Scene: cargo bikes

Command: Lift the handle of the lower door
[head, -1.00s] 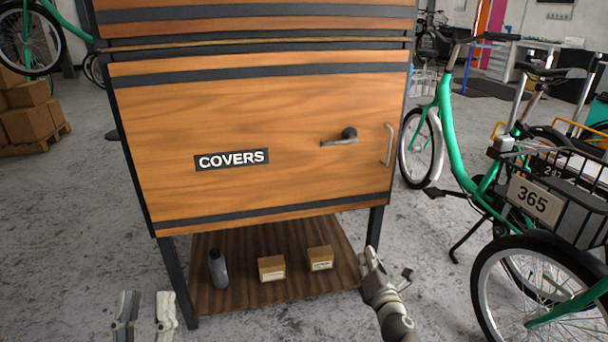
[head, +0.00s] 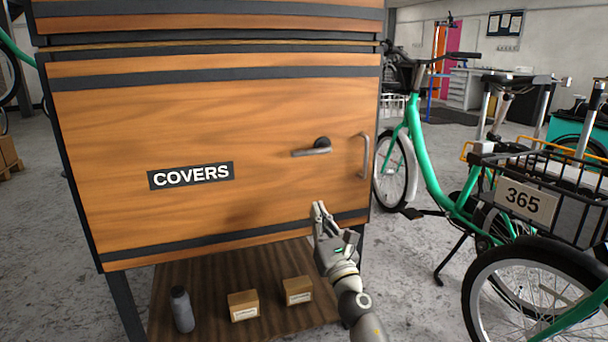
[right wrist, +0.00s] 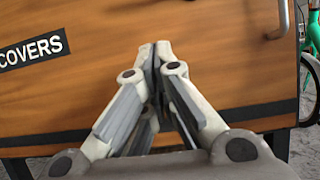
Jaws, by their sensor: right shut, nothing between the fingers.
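The lower door (head: 250,110) is a wide orange-brown wood panel with dark stripes and a COVERS label (head: 191,175). Its grey lever handle (head: 312,149) sits right of centre and lies nearly level. A vertical metal pull bar (head: 365,156) is at the door's right edge; part of it also shows in the right wrist view (right wrist: 281,17). My right gripper (head: 319,207) is shut and empty, below the lever and apart from it, in front of the door's lower part. In the right wrist view its fingertips (right wrist: 155,48) meet before the wood. My left gripper is not in view.
Below the door, a dark wood shelf (head: 215,265) holds a grey bottle (head: 182,309) and two small cardboard boxes (head: 243,306) (head: 297,290). A green bike (head: 440,175) with a 365 plate (head: 526,199) stands close on the right.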

